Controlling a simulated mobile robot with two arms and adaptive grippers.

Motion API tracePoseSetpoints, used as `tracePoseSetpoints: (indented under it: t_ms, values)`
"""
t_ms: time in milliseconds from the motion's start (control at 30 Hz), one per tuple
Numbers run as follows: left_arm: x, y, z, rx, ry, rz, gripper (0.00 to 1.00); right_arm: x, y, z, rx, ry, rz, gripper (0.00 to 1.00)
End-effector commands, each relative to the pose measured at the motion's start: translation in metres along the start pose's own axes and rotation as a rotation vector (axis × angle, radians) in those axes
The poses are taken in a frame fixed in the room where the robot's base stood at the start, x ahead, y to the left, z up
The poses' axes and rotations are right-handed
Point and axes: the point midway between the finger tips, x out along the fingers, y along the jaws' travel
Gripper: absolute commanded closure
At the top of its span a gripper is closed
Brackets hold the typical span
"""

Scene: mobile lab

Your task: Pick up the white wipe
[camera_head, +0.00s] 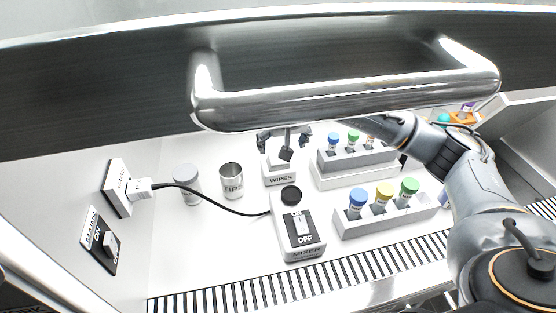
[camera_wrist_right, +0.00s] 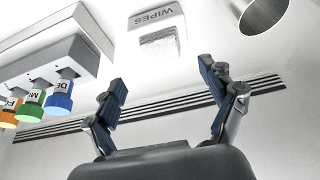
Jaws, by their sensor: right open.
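The wipes box (camera_head: 279,180) is a small pale box labelled WIPES, standing on the white work surface behind the mixer. The white wipe (camera_wrist_right: 160,48) shows in the right wrist view as a textured light patch in the box opening, beside the label; in the head view it is hard to make out. My right gripper (camera_head: 284,142) hangs at the back of the wipes box, its fingers spread. In the right wrist view the gripper (camera_wrist_right: 164,78) is open and empty, with the wipe beyond the gap between its fingertips. My left gripper is not in view.
A mixer (camera_head: 299,236) with a black top and OFF label stands in front. A metal TIPS cup (camera_head: 231,182) and a grey-lidded container (camera_head: 187,183) are left. A front rack (camera_head: 384,219) and rear rack (camera_head: 352,172) hold capped bottles at right. A metal bar (camera_head: 345,98) crosses above.

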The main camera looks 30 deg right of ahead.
Motion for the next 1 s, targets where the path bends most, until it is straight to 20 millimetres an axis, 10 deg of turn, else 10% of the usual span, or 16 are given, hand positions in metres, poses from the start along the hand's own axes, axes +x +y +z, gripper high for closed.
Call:
tracePoseSetpoints:
  t_ms: [833, 1000]
  values:
    - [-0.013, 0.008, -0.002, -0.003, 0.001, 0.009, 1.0, 0.068, -0.004, 0.002, 0.0, 0.0, -0.002, 0.17]
    - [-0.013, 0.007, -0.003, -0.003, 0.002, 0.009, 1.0, 0.067, -0.004, 0.002, 0.0, -0.001, -0.001, 0.48]
